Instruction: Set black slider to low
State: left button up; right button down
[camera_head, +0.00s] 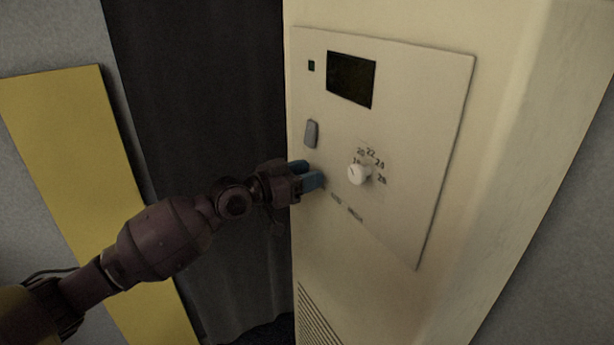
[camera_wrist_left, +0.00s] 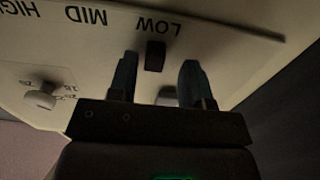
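The black slider (camera_wrist_left: 155,56) is on the cream control panel (camera_head: 420,110). In the left wrist view it sits at the LOW label (camera_wrist_left: 158,27), with the MID label (camera_wrist_left: 86,16) and HIGH label (camera_wrist_left: 18,8) off to the left. The lettering appears upside down there. My left gripper (camera_head: 309,175) is at the panel's lower left in the head view, and its blue fingers cover the slider there. In the left wrist view the gripper (camera_wrist_left: 157,80) is open, with one finger on each side of the slider and gaps between. My right gripper is not in view.
A white knob (camera_head: 358,174) with a number scale protrudes right of my left gripper. A grey switch (camera_head: 311,134) is above the gripper, and a dark display (camera_head: 351,79) is higher up. A yellow board (camera_head: 70,150) and dark curtain (camera_head: 200,90) stand at the left.

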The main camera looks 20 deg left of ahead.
pick_arm(q)
jog(key=shift+s+f, duration=0.1)
jog(key=b+v, duration=0.2)
jog(key=v, duration=0.8)
jog(key=shift+s+a, duration=0.2)
jog(key=shift+s, duration=0.1)
dwell(0.4)
